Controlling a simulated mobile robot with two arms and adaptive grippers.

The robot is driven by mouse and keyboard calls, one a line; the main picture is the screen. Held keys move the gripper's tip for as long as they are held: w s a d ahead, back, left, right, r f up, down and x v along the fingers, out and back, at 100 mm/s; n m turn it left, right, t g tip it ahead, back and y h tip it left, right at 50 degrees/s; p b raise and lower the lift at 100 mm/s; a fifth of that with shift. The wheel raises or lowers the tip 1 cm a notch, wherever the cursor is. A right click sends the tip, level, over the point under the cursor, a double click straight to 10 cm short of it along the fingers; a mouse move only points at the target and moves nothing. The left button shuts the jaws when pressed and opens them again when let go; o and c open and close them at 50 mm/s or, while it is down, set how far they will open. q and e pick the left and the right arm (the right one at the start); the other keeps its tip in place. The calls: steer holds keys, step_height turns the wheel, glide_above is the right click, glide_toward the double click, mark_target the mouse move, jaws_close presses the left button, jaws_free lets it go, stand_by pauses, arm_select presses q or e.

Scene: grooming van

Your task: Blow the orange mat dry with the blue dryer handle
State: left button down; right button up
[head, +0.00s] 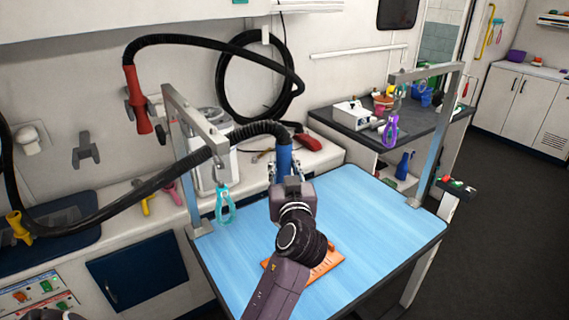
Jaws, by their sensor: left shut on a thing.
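The blue dryer handle (284,157) is upright above the far part of the blue grooming table (383,220). My left gripper (286,174) is shut on it. A black ribbed hose (235,131) runs from the top of the handle to the left. The handle's lower end is hidden behind my gripper, so I cannot tell where it points. The orange mat (327,264) lies on the near middle of the table. My left arm covers much of the mat. The gripper and handle are beyond the mat in the picture. My right gripper is not in view.
A red handle (137,99) hangs on the wall; a yellow one (18,227) is at left. The table's right half is clear.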

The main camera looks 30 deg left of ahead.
arm_select(q)
steer(key=shift+f+b, duration=1.5)
steer(key=shift+f, duration=1)
steer(key=shift+s+d+r+b, duration=0.1)
steer(key=shift+s+d+b, duration=0.2)
steer(key=shift+d, duration=0.65)
steer(key=shift+s+d+f+b, duration=0.1)
steer(key=shift+s+d+b, duration=0.2)
steer(key=shift+d, duration=0.6)
steer(key=shift+s+d+r+b, duration=0.1)
steer(key=shift+s+d+b, duration=0.2)
steer(key=shift+d, duration=0.65)
